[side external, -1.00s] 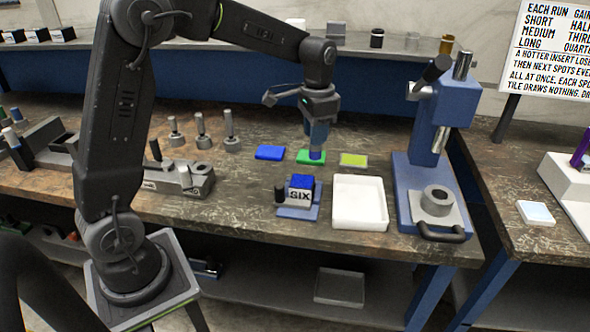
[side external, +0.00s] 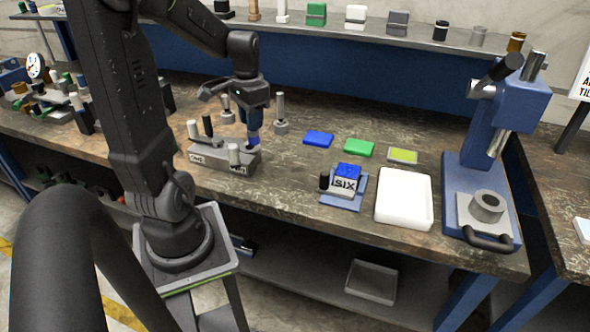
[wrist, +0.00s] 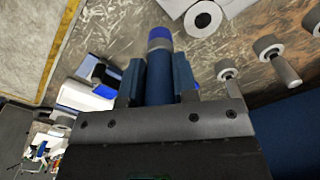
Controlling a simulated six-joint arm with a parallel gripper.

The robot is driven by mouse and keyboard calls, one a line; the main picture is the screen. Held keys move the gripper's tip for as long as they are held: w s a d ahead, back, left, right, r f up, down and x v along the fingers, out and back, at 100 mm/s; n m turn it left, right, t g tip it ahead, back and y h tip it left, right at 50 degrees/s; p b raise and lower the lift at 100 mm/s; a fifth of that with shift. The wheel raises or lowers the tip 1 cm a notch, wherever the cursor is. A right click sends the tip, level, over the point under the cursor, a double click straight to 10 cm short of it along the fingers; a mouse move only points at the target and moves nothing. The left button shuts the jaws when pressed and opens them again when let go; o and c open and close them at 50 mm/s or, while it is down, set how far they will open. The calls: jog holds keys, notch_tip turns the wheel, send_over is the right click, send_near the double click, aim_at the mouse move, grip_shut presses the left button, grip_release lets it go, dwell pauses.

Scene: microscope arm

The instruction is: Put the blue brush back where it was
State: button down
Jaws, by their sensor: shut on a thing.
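My gripper (side external: 252,120) is shut on the blue brush (side external: 254,139) and holds it pointing down. The wrist view shows the brush (wrist: 160,75) between the two jaws, with a pale band and a blue tip. A grey holder block (side external: 215,163) stands on the bench, with a dark peg and pale pegs on it. The brush is over or just behind the block's right end; I cannot tell if its tip touches. The wrist view shows the block (wrist: 183,7) with a round opening (wrist: 202,20) beyond the brush tip, to its right.
Grey posts (side external: 281,118) stand behind the holder. Blue (side external: 318,139), green (side external: 359,147) and yellow-green (side external: 402,155) pads lie to the right. Further right are a block marked SIX (side external: 344,183), a white tray (side external: 404,198) and a blue press (side external: 490,150).

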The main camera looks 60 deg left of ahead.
jog(key=shift+w+d+f, duration=1)
jog(key=shift+w+f, duration=0.45)
jog(key=shift+f, duration=0.25)
jog(key=shift+w+d+f, duration=1.05)
jog(key=shift+w+f, duration=0.35)
jog(key=shift+f, duration=0.35)
jog(key=shift+w+d+f, duration=1)
jog(key=shift+w+f, duration=0.45)
jog(key=shift+f, duration=0.25)
jog(key=shift+f, duration=0.15)
jog(key=c, duration=0.9)
grip_release()
notch_tip(320, 180, up, 12)
jog(key=s+d+r+m+t, duration=0.1)
jog(key=s+d+r+t, duration=0.1)
jog(key=s+d, duration=0.3)
jog(key=s+d+r+m+t, duration=0.1)
jog(key=s+d+r+t, duration=0.2)
jog(key=d, duration=1)
notch_tip(320, 180, up, 2)
jog(key=s, duration=0.2)
jog(key=shift+s+d+t, duration=0.2)
jog(key=shift+s+t, duration=0.1)
jog(key=shift+s, duration=0.05)
